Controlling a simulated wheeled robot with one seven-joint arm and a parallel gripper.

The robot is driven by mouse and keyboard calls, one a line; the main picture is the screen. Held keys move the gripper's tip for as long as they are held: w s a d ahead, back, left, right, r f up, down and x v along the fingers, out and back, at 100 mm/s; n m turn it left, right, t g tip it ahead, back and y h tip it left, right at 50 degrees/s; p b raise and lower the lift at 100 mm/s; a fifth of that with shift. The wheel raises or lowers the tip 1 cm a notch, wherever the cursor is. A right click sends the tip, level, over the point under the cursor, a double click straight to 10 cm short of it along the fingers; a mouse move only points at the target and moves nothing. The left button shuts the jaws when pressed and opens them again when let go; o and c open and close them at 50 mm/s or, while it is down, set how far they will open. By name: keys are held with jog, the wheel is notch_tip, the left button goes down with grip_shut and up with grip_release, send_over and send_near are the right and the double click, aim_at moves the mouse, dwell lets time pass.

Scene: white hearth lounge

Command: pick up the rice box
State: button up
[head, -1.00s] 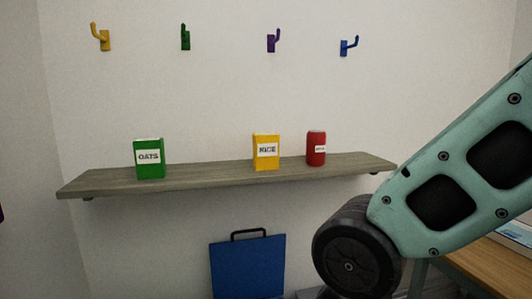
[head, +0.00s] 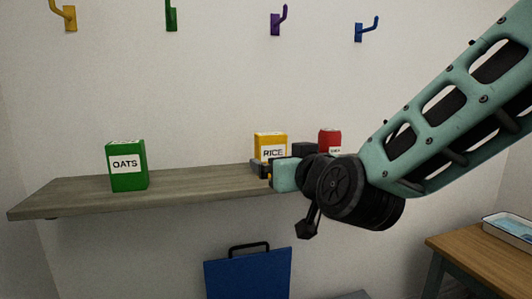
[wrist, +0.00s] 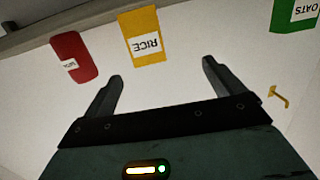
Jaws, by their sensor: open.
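The yellow rice box (head: 271,142) stands upright on the wooden shelf (head: 75,196). Its lower part is partly hidden by my gripper (head: 262,168) in the head view. In the wrist view the rice box (wrist: 146,38) appears upside down, ahead of my gripper (wrist: 162,72) and roughly in line with the gap between its two fingers. The fingers are spread apart with nothing between them. I cannot tell the exact distance to the box.
A green oats box (head: 127,166) stands left on the shelf. Coloured hooks (head: 277,20) are on the wall above. A blue board (head: 247,274) is below.

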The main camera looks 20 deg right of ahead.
aim_at(273, 139)
jog(key=shift+m+t+h, duration=0.3)
jog(key=shift+t+h, duration=0.1)
jog(key=shift+h, duration=0.4)
jog(key=w+p, duration=0.1)
jog(key=p, duration=0.1)
jog(key=w+d+r+p, duration=0.1)
jog(key=p, duration=0.2)
jog(key=w+r+p, duration=0.1)
jog(key=p, duration=0.2)
jog(key=shift+w+d, duration=0.1)
jog(key=shift+d, duration=0.2)
jog(key=p, duration=0.2)
jog(key=shift+w+p, duration=0.1)
jog(key=shift+p, duration=0.2)
jog(key=w+p, duration=0.1)
jog(key=w, duration=0.2)
jog(key=w+p, duration=0.2)
jog(key=w, duration=0.1)
jog(key=w+f+p, duration=0.1)
jog(key=w+p, duration=0.1)
jog(key=w, duration=0.2)
jog(key=w+p, duration=0.3)
jog(key=w, duration=0.1)
jog(key=shift+d+r, duration=0.2)
jog(key=shift+d, duration=0.1)
jog(key=shift+w+f, duration=0.2)
jog(key=shift+w, duration=0.35)
jog(key=c, duration=1)
